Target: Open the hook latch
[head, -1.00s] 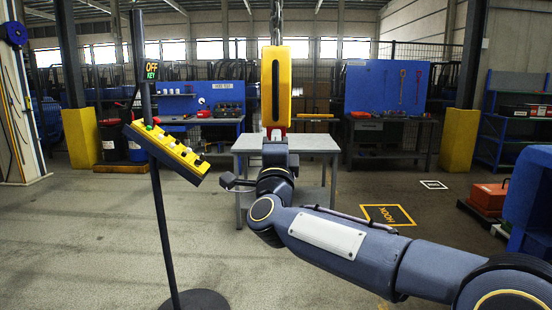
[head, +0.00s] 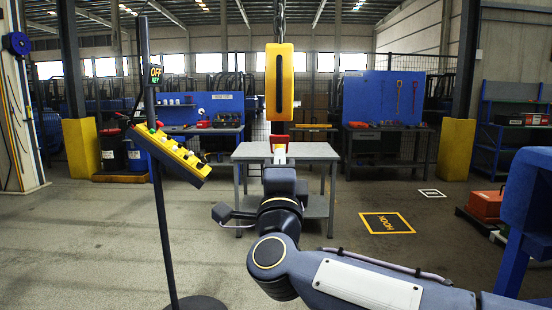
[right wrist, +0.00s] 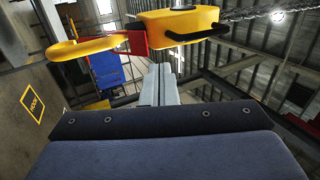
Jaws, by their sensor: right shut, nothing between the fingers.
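The yellow hook block (head: 279,85) hangs from a chain in the middle of the head view. In the right wrist view the block (right wrist: 178,22) has a black handle, and a yellow hook (right wrist: 85,46) curves to its left. A red latch piece (right wrist: 138,42) lies between block and hook; it shows as a small red patch (head: 279,140) in the head view. I cannot tell whether the latch is open. My right gripper (head: 280,155) is shut and empty just below it; its grey fingers (right wrist: 160,75) point towards the block. Contact is unclear. My left gripper is not in view.
A yellow button panel (head: 170,152) on a black pole stands left, with an "OFF KEY" display (head: 155,75). A grey table (head: 250,152) stands behind the hook. A marked "HOOK" square (head: 387,223) lies on open floor at right.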

